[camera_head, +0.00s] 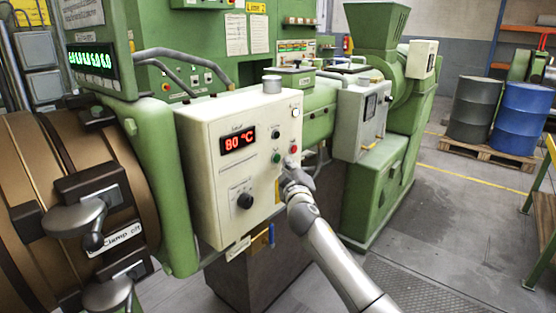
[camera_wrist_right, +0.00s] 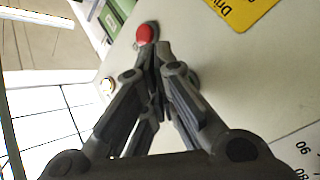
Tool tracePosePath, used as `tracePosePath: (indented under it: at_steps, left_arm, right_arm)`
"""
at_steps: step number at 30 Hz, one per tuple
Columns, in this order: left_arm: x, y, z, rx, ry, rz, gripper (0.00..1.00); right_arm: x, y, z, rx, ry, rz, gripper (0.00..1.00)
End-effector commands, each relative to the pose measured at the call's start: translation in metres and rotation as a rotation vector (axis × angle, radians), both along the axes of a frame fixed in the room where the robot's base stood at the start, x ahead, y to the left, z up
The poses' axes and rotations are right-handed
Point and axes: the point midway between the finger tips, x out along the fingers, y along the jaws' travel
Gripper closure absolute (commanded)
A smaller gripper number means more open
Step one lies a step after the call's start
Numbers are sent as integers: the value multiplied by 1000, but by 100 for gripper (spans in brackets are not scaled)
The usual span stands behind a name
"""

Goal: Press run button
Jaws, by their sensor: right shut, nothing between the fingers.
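The cream control box (camera_head: 220,140) on the green machine carries a red "80 °C" display, a black knob and several small buttons. A green button (camera_head: 276,157) and a red button (camera_head: 294,149) sit near its right edge. No run label is readable. My right gripper (camera_head: 288,168) is at the lower right of the box face, just below these buttons. In the right wrist view, my right gripper (camera_wrist_right: 152,52) is shut and empty, its tips close to a round red button (camera_wrist_right: 146,33). I cannot tell whether they touch it. My left gripper is not in view.
The clamp with dark handles (camera_head: 85,215) is at the left. A grey box (camera_head: 360,115) and a green hopper (camera_head: 376,25) stand behind to the right. Grey and blue drums (camera_head: 521,118) are on a pallet. The floor at right is mostly clear.

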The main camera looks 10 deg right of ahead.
Motion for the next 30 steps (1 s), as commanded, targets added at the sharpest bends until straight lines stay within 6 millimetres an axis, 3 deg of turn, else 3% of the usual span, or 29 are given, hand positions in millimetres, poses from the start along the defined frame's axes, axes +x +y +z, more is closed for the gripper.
tracePosePath:
  at_steps: [30]
  left_arm:
    - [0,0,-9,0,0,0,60]
  right_arm:
    - [6,5,0,1,-1,-1,100]
